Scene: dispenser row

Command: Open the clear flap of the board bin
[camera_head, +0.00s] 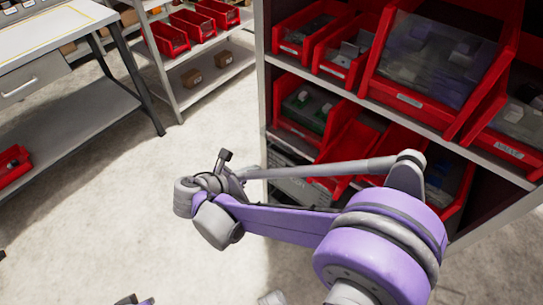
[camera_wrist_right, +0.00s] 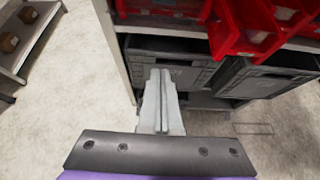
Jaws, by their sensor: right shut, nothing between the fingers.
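Red bins with clear flaps stand on the rack in the head view. A red bin with green pieces inside (camera_head: 300,108) sits on the middle shelf at its left end; I cannot read its label, so I cannot tell for sure which is the board bin. A large red bin (camera_head: 408,98) above right has its clear flap (camera_head: 440,50) down over its front. My right gripper (camera_wrist_right: 160,74) is shut and empty in the wrist view, in front of a grey crate (camera_wrist_right: 200,68) low on the rack. My left gripper is not in view.
My right arm covers part of the lower bins. Another grey crate (camera_wrist_right: 265,82) stands beside the first, below red bins (camera_wrist_right: 245,28). A workbench (camera_head: 75,110) is at left, with another shelf (camera_head: 215,75) behind. The floor (camera_head: 120,215) between is clear.

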